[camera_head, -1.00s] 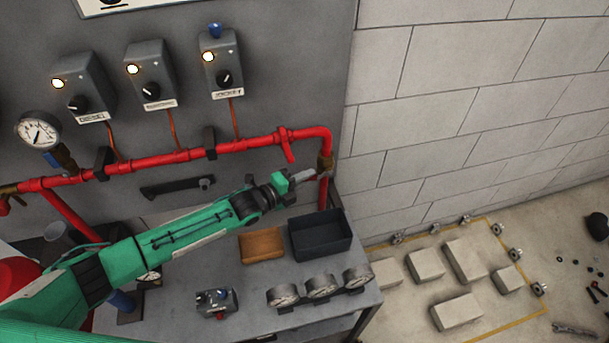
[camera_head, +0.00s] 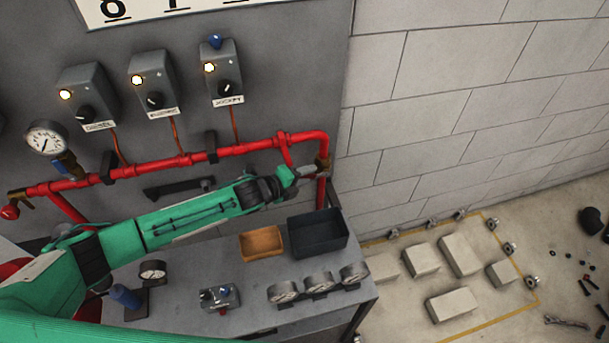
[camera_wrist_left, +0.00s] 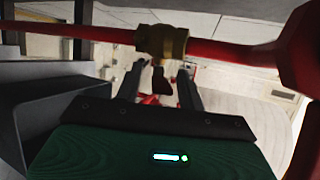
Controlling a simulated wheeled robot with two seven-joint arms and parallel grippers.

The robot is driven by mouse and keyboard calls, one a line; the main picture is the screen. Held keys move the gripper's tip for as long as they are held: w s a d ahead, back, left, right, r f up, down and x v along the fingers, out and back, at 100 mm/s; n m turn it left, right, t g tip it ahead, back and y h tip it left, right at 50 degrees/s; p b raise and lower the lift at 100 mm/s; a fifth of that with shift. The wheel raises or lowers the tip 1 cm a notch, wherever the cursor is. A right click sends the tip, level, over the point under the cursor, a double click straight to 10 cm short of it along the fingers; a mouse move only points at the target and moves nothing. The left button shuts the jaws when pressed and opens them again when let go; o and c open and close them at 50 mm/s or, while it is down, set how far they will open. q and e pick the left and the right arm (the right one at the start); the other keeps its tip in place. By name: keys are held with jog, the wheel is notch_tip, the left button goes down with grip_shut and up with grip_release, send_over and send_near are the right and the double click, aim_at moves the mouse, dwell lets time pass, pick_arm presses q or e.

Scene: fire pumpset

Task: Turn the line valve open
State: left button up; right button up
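The line valve is a brass body (camera_head: 324,163) on the red pipe's downward bend at the right end of the panel. In the left wrist view its brass body (camera_wrist_left: 162,42) sits on the pipe at the top, with a short brownish stem below and a red part, probably the handle, near the fingertips. My left gripper (camera_head: 312,171) is right at the valve. In the left wrist view its two dark fingers (camera_wrist_left: 160,88) are apart, with the stem showing between them. I cannot tell whether they touch it. The handle's full shape is hidden. My right gripper is not in view.
Below the arm, the bench holds a dark bin (camera_head: 318,234), an orange tray (camera_head: 262,243), several gauges and a small switch box (camera_head: 219,297). Control boxes hang above the pipe (camera_head: 240,148). A block wall (camera_head: 430,120) stands close to the right.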

pick_arm(q)
jog(key=shift+s+a+r, duration=0.1)
jog(key=shift+s+a, duration=0.2)
jog(key=shift+a, duration=0.1)
jog(key=b+v, duration=0.4)
jog(key=v, duration=0.8)
jog(key=shift+s+a+r, duration=0.15)
jog(key=shift+s+a, duration=0.05)
jog(key=shift+s, duration=0.05)
jog(key=shift+c, duration=0.2)
